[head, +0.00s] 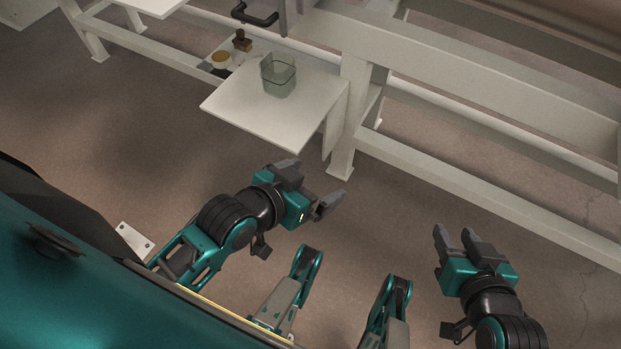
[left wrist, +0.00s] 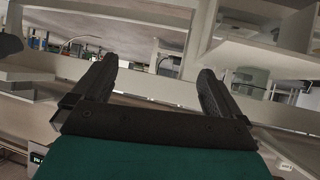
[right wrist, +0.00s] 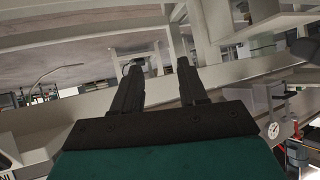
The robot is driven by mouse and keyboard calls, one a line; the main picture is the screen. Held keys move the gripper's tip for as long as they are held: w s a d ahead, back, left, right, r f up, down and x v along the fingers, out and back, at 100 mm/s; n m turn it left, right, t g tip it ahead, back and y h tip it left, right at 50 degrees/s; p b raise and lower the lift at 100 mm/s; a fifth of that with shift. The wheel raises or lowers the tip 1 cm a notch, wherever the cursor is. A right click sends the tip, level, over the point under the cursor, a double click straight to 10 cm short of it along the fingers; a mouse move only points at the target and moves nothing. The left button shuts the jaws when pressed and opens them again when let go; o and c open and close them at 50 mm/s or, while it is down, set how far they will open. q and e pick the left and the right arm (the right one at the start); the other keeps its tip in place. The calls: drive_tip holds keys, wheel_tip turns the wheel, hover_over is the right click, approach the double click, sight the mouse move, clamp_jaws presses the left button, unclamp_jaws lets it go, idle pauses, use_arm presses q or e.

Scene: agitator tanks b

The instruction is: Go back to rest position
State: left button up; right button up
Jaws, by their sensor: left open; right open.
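My left gripper (head: 312,187) is open and empty in the head view, in free air in front of the white shelf. Its two dark fingers stand apart in the left wrist view (left wrist: 158,85), with nothing between them. My right gripper (head: 455,240) is open and empty at the lower right of the head view, over bare floor. Its fingers also show apart and empty in the right wrist view (right wrist: 157,85). Neither gripper touches anything.
A white shelf (head: 245,118) juts from the white steel frame (head: 470,85). A clear container (head: 278,76) stands on it. Behind are a brown-topped item (head: 242,41) and a small round tub (head: 221,60). A frame leg (head: 345,130) stands beyond my grippers. The floor between is clear.

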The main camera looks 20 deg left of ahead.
use_arm(q)
drive_tip(key=s+a+r+p, duration=0.1)
drive_tip(key=a+r+p, duration=0.1)
drive_tip(key=r+p, duration=0.5)
drive_tip(key=s+a+r+y+p, duration=0.1)
drive_tip(key=r+p, duration=0.6)
drive_tip(key=p, duration=0.8)
drive_tip(key=shift+a+r+y, duration=0.2)
drive_tip(key=shift+a+y, duration=0.1)
drive_tip(key=shift+a, duration=0.5)
use_arm(e)
drive_tip(key=s+d+r, duration=0.1)
drive_tip(key=d+r, duration=0.1)
drive_tip(key=r, duration=0.5)
drive_tip(key=s+d+r+h, duration=0.1)
drive_tip(key=d+r, duration=0.1)
drive_tip(key=r, duration=0.5)
drive_tip(key=shift+d+r+h, duration=0.25)
drive_tip(key=shift+d+h, duration=0.05)
drive_tip(key=shift+d, duration=0.05)
use_arm(q)
drive_tip(key=shift+s+f, duration=0.1)
